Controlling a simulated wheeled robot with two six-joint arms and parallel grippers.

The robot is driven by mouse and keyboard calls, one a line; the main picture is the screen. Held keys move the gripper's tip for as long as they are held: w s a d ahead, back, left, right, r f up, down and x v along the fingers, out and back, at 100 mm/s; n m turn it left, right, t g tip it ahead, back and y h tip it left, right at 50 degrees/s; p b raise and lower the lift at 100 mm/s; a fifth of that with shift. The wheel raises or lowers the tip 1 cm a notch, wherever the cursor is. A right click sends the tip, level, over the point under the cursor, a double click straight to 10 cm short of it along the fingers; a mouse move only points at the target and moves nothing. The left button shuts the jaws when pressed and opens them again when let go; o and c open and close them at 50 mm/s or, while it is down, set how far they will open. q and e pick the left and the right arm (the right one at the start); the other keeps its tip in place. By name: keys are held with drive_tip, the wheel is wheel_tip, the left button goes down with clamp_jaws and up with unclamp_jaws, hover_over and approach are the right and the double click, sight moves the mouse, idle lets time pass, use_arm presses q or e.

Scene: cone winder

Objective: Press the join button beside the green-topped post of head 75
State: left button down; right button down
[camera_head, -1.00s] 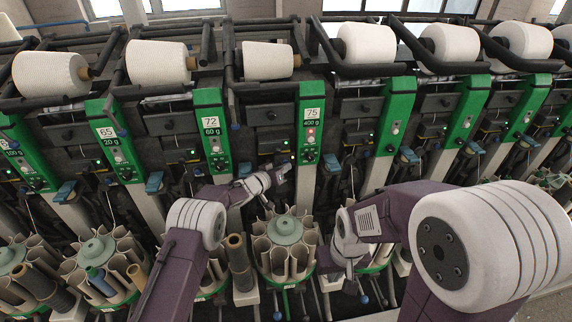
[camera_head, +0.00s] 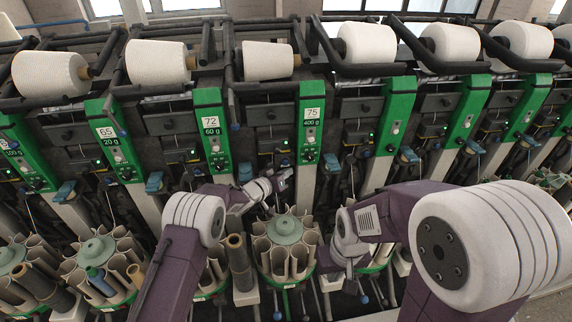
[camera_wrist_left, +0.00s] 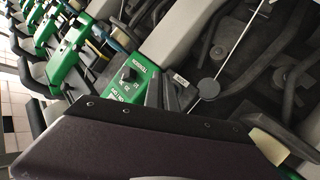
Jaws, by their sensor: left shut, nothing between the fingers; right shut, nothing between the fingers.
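The green-topped post of head 75 (camera_head: 312,100) stands near the middle of the head view, with a "75" and "400 g" label. Small controls sit below the label, with a dark knob (camera_head: 310,156) lowest. I cannot clearly make out which is the join button. My left gripper (camera_head: 286,176) is shut and empty, just left of the post's lower end and below the knob. In the left wrist view its dark fingers (camera_wrist_left: 165,93) lie beside a green panel (camera_wrist_left: 128,78) with a black knob; contact cannot be told. My right gripper (camera_head: 338,272) is shut, low and right of the post.
The head 72 post (camera_head: 211,125) stands left of head 75. A bobbin magazine (camera_head: 285,248) stands below my left gripper. White cones (camera_head: 267,60) and black bars (camera_head: 262,87) run along the top. More green posts (camera_head: 395,110) stand to the right.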

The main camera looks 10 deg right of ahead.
use_arm(q)
drive_tip(key=s, duration=0.4)
idle(0.8)
